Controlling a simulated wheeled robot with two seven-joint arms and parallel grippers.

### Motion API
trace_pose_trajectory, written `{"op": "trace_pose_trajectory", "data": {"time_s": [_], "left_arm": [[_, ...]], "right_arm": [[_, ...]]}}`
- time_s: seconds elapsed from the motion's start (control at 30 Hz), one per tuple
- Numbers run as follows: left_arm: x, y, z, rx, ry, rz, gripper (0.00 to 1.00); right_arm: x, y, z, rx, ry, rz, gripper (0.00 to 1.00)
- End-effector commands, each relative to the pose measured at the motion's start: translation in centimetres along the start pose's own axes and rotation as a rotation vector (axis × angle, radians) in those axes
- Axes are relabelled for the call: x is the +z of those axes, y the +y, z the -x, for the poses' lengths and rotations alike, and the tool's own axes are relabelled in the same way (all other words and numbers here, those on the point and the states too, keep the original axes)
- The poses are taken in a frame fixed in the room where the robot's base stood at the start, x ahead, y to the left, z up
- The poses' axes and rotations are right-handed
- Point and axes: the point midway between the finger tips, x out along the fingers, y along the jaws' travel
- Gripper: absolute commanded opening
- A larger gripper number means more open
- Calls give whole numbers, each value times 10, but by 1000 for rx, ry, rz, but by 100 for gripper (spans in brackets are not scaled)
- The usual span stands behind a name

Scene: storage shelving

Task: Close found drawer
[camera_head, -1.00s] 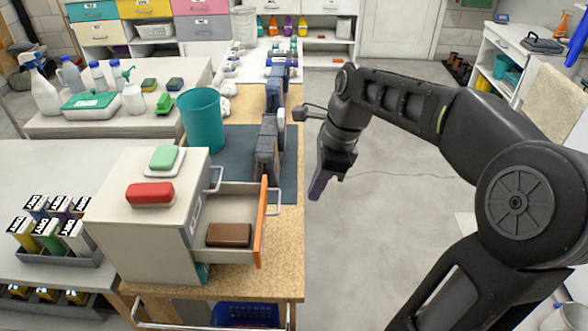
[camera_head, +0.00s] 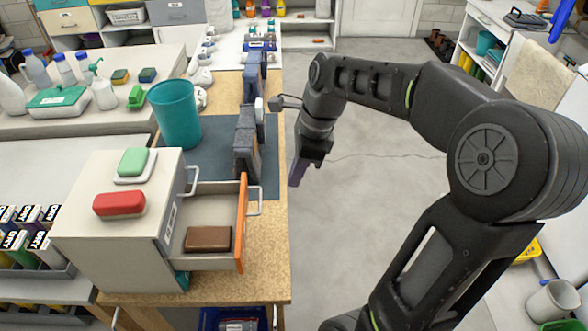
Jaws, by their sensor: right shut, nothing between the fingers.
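A small grey drawer unit (camera_head: 95,240) stands on the wooden bench top. Its drawer (camera_head: 208,210) is pulled out to the right and has an orange front (camera_head: 241,225) with a pale handle (camera_head: 256,196). A brown block (camera_head: 208,239) lies in the open drawer. Another handle (camera_head: 193,180) shows on the unit's side behind the drawer. My right gripper (camera_head: 296,175) is shut and empty, pointing down over the floor, to the right of the orange front and apart from it. My left gripper is not in view.
A red block (camera_head: 119,204) and a green block (camera_head: 133,161) on a white dish sit on top of the unit. A teal bin (camera_head: 176,115) and upright grey items (camera_head: 246,140) stand behind on a dark mat. The floor (camera_head: 350,190) right of the bench is open.

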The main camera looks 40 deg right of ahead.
Motion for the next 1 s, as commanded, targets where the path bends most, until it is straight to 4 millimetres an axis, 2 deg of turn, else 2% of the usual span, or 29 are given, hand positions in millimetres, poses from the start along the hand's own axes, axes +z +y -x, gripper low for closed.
{"op": "trace_pose_trajectory", "data": {"time_s": [0.37, 0.43, 0.6, 1.0], "left_arm": [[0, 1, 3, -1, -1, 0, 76], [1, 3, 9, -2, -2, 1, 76], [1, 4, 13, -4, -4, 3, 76], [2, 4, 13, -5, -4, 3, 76]], "right_arm": [[0, 1, -76, 5, 2, -1, 0], [15, 0, -71, 0, 0, 3, 0], [34, 0, -73, 0, 0, 1, 0], [40, 0, -75, -1, 0, 0, 0]]}}
